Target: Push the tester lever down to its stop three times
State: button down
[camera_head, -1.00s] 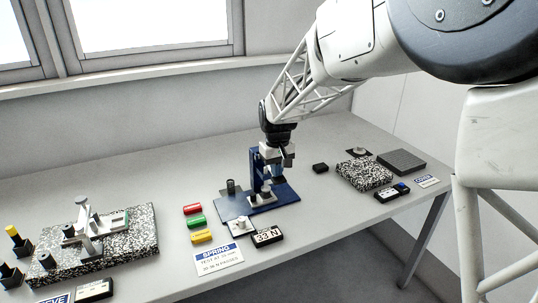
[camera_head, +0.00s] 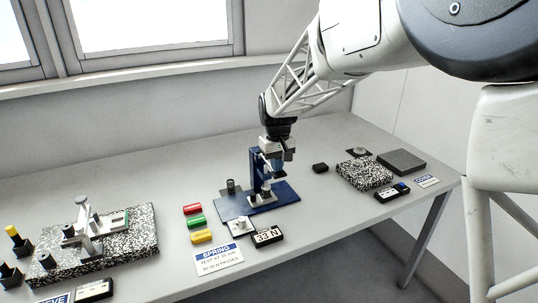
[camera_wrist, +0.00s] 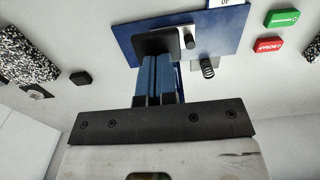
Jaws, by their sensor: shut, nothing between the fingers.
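The spring tester has a blue base plate (camera_head: 283,194) and a blue upright post (camera_head: 254,170) near the middle of the bench. My gripper (camera_head: 275,168) is shut and empty, pointing down over the tester in front of its post. In the wrist view its blue fingers (camera_wrist: 158,75) are together, with a dark block just beyond their tips. The lever is largely hidden by my gripper, so its height and any contact cannot be told. A coil spring (camera_wrist: 208,68) stands beside the plate in the wrist view. The readout (camera_head: 267,237) shows 33 N.
Red (camera_head: 192,209), green (camera_head: 196,221) and yellow (camera_head: 201,236) blocks lie left of the tester. A SPRING card (camera_head: 218,258) lies in front. A speckled plate (camera_head: 364,174) is at right, and a larger speckled slab (camera_head: 135,243) with a fixture is at left.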

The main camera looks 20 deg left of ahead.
notch_tip(320, 180, up, 12)
dwell(1.6)
dwell(0.5)
jog(key=s+d+r+m, duration=0.1)
jog(key=s+d+m, duration=0.1)
jog(key=s+d, duration=0.5)
jog(key=s+d+r+m+t, duration=0.1)
jog(key=s+d, duration=0.1)
jog(key=d, duration=0.9)
jog(key=s+d+r+m, duration=0.15)
jog(key=s+d, duration=0.35)
jog(key=d, duration=0.5)
jog(key=s+d+f+m, duration=0.2)
jog(key=s+d+f, duration=0.2)
jog(key=s+d, duration=0.3)
jog(key=s+d+f+m+t, duration=0.1)
jog(key=s+d+f, duration=0.4)
jog(key=s, duration=0.9)
jog(key=d+m, duration=0.1)
jog(key=d, duration=0.2)
jog(key=shift+s+m+t, duration=0.15)
jog(key=shift+m+t, duration=0.15)
jog(key=shift+m, duration=0.05)
jog(key=shift+d, duration=0.1)
